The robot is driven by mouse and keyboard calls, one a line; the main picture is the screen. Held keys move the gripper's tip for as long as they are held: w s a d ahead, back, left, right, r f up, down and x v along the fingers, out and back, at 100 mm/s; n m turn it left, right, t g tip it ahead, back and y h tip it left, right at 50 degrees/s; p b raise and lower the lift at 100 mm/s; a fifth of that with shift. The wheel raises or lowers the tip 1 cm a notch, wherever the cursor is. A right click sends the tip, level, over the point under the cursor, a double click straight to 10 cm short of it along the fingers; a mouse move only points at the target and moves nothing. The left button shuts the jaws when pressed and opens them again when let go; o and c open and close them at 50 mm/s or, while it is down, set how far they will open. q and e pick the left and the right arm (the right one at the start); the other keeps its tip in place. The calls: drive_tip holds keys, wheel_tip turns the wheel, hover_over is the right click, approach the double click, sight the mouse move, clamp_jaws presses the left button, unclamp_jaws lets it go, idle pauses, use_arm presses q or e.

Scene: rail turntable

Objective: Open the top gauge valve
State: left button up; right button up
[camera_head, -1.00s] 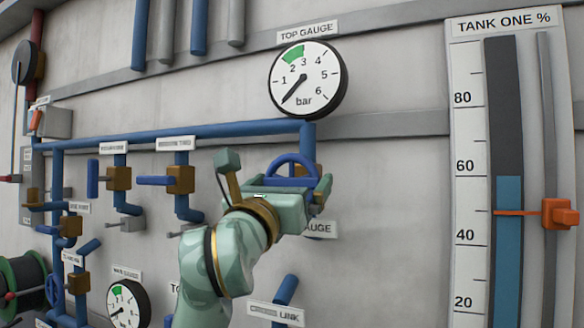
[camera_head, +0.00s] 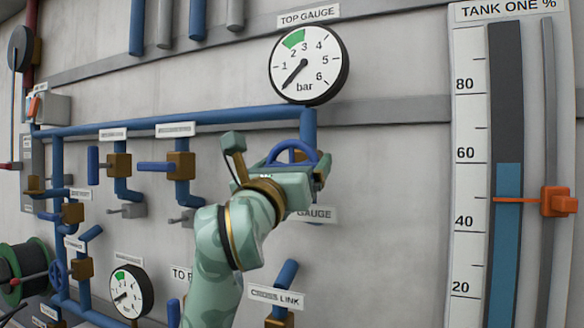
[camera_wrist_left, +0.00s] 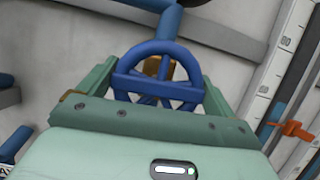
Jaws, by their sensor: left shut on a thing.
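The top gauge valve is a blue handwheel (camera_head: 291,152) on a pipe below the top gauge (camera_head: 309,63). In the left wrist view the blue handwheel (camera_wrist_left: 157,75) sits between the two green fingers, its rim and spokes in plain sight. My left gripper (camera_head: 290,172) is shut on the handwheel and hides its lower part in the head view. The gripper also shows in the left wrist view (camera_wrist_left: 158,92). The gauge needle points low and left, below the 1 mark, outside the green band. My right gripper is not in view.
The cross link label (camera_head: 276,297) is below my arm. Small blue-handled valves (camera_head: 118,166) stand to the left, with a lower gauge (camera_head: 130,292). The tank one scale (camera_head: 508,120) with its orange pointer (camera_head: 558,201) is at the right. Bare wall lies between handwheel and scale.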

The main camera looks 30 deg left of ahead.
use_arm(q)
drive_tip(key=n+y, duration=0.1)
drive_tip(key=n, duration=0.1)
drive_tip(key=n+y+b, duration=0.1)
drive_tip(key=n+y, duration=0.1)
drive_tip(key=n, duration=0.1)
drive_tip(key=shift+g, duration=0.4)
drive_tip(key=n+g+y, duration=0.1)
drive_tip(key=n, duration=0.2)
drive_tip(key=n+y+b, duration=0.1)
drive_tip(key=n, duration=0.2)
drive_tip(key=shift+f+n+g, duration=0.1)
drive_tip(key=shift+n+g, duration=0.2)
drive_tip(key=shift+g, duration=0.1)
drive_tip(key=n, duration=0.2)
drive_tip(key=n+g+y+b, duration=0.1)
drive_tip(key=n, duration=0.1)
drive_tip(key=shift+a+g, duration=0.1)
drive_tip(key=shift+g, duration=0.2)
drive_tip(key=shift+n+g, duration=0.6)
drive_tip(key=shift+n, duration=1.2)
drive_tip(key=shift+f, duration=0.1)
drive_tip(key=o, duration=0.7)
drive_tip(key=shift+a, duration=0.1)
